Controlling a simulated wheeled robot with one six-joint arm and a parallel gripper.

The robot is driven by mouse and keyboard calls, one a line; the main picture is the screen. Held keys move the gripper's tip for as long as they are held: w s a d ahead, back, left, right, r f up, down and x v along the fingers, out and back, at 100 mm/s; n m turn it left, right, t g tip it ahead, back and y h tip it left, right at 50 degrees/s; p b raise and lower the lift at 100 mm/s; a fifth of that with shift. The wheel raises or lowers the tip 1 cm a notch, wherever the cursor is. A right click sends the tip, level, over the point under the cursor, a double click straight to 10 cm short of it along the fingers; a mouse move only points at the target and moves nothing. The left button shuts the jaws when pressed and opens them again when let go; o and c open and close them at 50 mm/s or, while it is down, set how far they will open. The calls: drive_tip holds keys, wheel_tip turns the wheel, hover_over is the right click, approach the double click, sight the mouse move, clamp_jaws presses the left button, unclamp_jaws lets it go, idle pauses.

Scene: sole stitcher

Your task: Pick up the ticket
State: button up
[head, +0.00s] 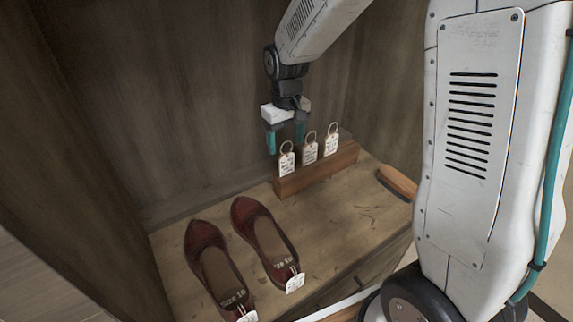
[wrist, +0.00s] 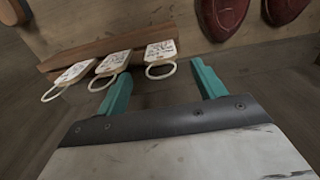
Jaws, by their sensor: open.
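Three white paper tickets with rings stand in a row in a wooden holder (head: 320,171). In the head view they are the left ticket (head: 287,164), the middle ticket (head: 309,153) and the right ticket (head: 331,144). My gripper (head: 286,143) hangs just above the left end of the holder, with its teal fingers apart. In the wrist view my gripper (wrist: 160,88) is open and empty. One ticket (wrist: 160,52) with its ring lies between the fingers in that view, ahead of the tips. The other tickets (wrist: 113,63) (wrist: 76,73) are to its left.
A pair of dark red shoes (head: 262,238) (head: 213,262) with tags stands on the wooden surface (head: 335,225), left of the holder. A brown wooden-backed object (head: 397,183) lies at the right edge. Wooden walls enclose the back and left.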

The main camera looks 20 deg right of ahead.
sight(286, 156)
drive_tip(key=f, duration=0.5)
drive_tip(key=shift+s+f, duration=0.25)
drive_tip(key=shift+f, duration=0.05)
drive_tip(key=c, duration=1.1)
drive_tip(key=shift+r, duration=0.1)
